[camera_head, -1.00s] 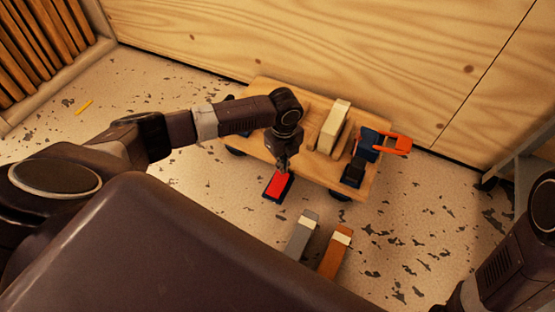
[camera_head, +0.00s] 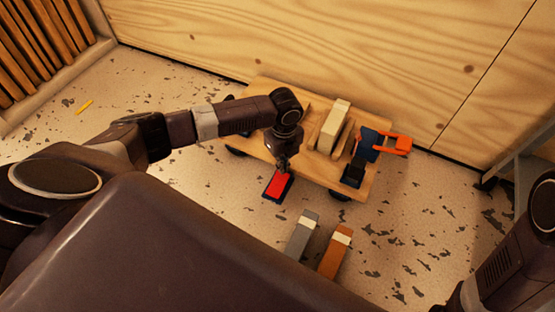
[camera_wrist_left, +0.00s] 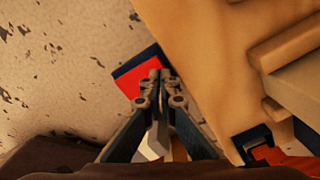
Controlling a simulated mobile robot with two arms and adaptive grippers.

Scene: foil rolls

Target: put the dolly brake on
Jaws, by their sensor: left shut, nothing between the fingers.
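The wooden dolly (camera_head: 264,90) stands on the floor by the plywood wall. A red pedal with a dark blue edge (camera_head: 277,186) sticks out at its near side, low down. It also shows in the left wrist view (camera_wrist_left: 131,82). My left gripper (camera_head: 284,168) is shut and empty, pointing down at the far end of the red pedal. In the left wrist view its closed fingertips (camera_wrist_left: 160,77) overlap the pedal's edge; I cannot tell whether they touch it. Part of the right arm shows at the right edge, but its gripper is out of view.
On the dolly are a cream block (camera_head: 333,127) in a wooden cradle and a dark blue fixture with an orange handle (camera_head: 398,144). A grey wedge (camera_head: 301,236) and an orange-brown wedge (camera_head: 335,255) lie in front. A yellow strip (camera_head: 84,107) lies far left.

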